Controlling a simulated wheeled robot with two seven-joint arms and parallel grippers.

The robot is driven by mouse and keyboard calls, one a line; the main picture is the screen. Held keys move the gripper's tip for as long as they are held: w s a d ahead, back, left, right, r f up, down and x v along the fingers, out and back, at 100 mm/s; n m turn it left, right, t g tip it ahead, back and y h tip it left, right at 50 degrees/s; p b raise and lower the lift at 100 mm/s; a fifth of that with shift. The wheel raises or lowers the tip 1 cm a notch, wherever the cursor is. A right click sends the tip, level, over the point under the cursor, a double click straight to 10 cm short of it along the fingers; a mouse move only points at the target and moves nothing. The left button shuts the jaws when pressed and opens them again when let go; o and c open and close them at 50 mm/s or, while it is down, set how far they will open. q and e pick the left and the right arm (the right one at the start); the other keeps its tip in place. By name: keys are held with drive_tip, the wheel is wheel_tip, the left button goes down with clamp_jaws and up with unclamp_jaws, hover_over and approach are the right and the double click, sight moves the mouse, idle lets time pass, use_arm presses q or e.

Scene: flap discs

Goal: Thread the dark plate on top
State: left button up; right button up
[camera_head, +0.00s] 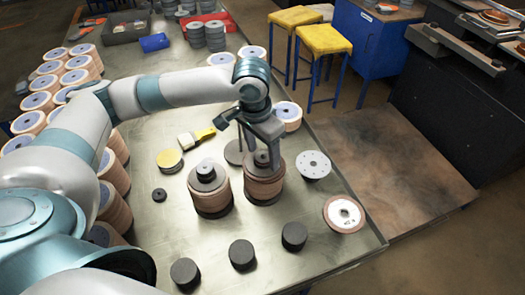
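My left gripper (262,158) points down over the right-hand stack of brown flap discs (264,188). Its fingers are at the top of that stack, around or beside a small dark piece (261,157); whether they touch it is unclear. A second stack of flap discs (210,197) stands just to the left, with a dark plate and a dark round piece (206,171) on top. A grey-green round plate (233,155) with a thin upright dark rod lies partly hidden behind the stacks. My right gripper is not in view.
Several black cylinders, one at front centre (242,254), stand near the table's front. A pale holed disc (314,165) and a pinkish disc (344,213) lie at right. Disc stacks line the left.

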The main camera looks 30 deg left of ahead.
use_arm(q)
drive_tip(key=shift+r, duration=0.1)
idle(0.3)
wheel_tip(320, 180, up, 17)
drive_tip(key=s+b, duration=0.2)
drive_tip(key=b, duration=0.1)
drive_tip(key=shift+a, duration=0.3)
idle(1.3)
